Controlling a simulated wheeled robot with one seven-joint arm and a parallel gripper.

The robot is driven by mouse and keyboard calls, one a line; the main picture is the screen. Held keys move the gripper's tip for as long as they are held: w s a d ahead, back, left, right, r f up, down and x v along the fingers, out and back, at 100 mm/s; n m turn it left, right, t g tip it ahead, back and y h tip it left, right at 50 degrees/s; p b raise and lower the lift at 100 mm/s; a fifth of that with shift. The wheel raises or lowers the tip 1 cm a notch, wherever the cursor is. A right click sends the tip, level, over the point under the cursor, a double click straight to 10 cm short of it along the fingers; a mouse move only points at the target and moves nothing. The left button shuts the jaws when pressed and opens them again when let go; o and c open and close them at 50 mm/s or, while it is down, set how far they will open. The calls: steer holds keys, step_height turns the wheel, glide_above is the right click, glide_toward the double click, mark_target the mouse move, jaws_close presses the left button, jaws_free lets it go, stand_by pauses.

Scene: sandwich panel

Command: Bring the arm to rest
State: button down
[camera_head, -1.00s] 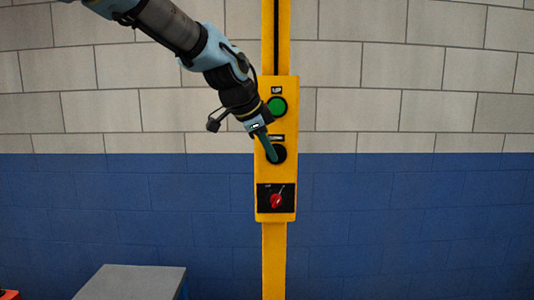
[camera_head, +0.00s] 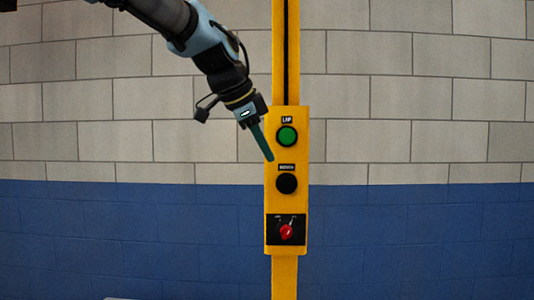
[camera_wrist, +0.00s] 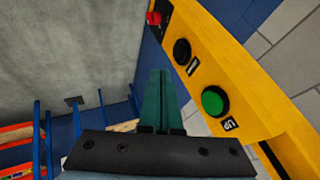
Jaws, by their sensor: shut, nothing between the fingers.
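My gripper (camera_head: 268,157) is in front of the left edge of the yellow control panel (camera_head: 272,208) in the head view, its tip pointing down and right between the heights of the two buttons. Its green fingers are together and empty, as the wrist view (camera_wrist: 160,72) also shows. The panel carries a green button (camera_head: 287,137) labelled UP, a black button (camera_head: 287,183) below it and a red rotary switch (camera_head: 287,232) at the bottom. In the wrist view the green button (camera_wrist: 214,101) and black button (camera_wrist: 182,51) are right of the fingers, apart from them.
A yellow post (camera_head: 285,275) carries the panel in front of a white and blue block wall (camera_head: 420,240). The wrist view shows a grey surface (camera_wrist: 65,50) and blue rack posts (camera_wrist: 36,130) with orange beams at the left. The space left of the panel looks clear.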

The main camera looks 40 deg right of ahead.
stand_by(0.7)
steer(key=w+a+f+n+t+y, duration=0.1)
steer(key=w+a+f+n, duration=0.3)
steer(key=a+f, duration=0.25)
steer(key=w+a+f+n+y, duration=0.2)
steer(key=w+a+f+n, duration=0.25)
steer(key=a, duration=0.35)
steer(key=w+a+f+n+t+y, duration=0.1)
steer(key=w+a+f+n, duration=0.2)
steer(key=a+f, duration=0.4)
steer(key=s+a+f+n+y, duration=0.1)
steer(key=s+a+f+n, duration=0.1)
steer(key=a+f+n, duration=0.2)
steer(key=s+a+f+n+g+y, duration=0.1)
steer(key=a+f+n, duration=0.3)
steer(key=a, duration=0.7)
steer(key=s+a+f+n+y, duration=0.1)
steer(key=s+a+f+n, duration=0.3)
steer(key=a, duration=0.4)
steer(key=shift+f+g, duration=0.4)
steer(key=shift+f, duration=0.35)
steer(key=shift+a, duration=0.1)
